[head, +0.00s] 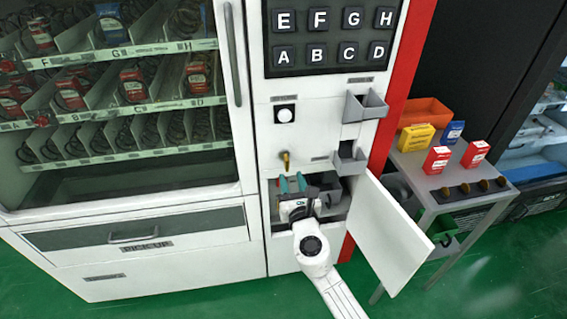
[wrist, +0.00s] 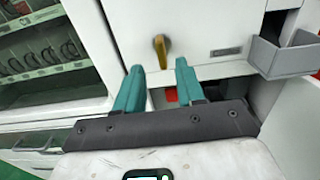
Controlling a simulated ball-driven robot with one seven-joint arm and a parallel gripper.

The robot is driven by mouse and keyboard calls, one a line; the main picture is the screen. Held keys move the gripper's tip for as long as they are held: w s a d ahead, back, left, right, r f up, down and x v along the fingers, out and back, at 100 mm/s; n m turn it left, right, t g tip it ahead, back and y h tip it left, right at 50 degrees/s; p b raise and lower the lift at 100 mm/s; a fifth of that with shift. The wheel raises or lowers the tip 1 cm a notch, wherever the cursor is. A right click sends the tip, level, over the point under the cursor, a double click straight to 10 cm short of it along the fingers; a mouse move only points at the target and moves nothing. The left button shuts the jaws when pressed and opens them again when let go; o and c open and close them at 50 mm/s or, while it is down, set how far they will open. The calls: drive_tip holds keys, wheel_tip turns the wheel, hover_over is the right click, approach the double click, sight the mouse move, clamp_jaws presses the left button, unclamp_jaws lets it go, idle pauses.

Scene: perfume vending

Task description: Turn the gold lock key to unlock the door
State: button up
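The gold lock key (head: 285,160) sits on the white front panel of the vending machine, below a round white button. It also shows in the wrist view (wrist: 161,50), upright and just beyond the fingertips. My gripper (head: 292,183) is just below the key, with its two teal fingers pointing up toward it. In the wrist view my gripper (wrist: 158,66) has its fingers apart, with nothing between them. The key appears in line with the gap between the fingers. I cannot tell the exact distance from fingertips to key.
A small white door (head: 385,235) stands open to the right of my arm. Grey trays (head: 365,106) stick out of the panel right of the key. A side table (head: 450,185) with small boxes stands at the right. The glass display (head: 120,100) is at the left.

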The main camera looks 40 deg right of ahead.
sight(288, 166)
drive_tip(key=x, duration=0.8)
drive_tip(key=shift+s+b, duration=0.1)
drive_tip(key=shift+b, duration=0.2)
drive_tip(key=shift+d, duration=0.1)
drive_tip(key=shift+c, duration=0.4)
clamp_jaws()
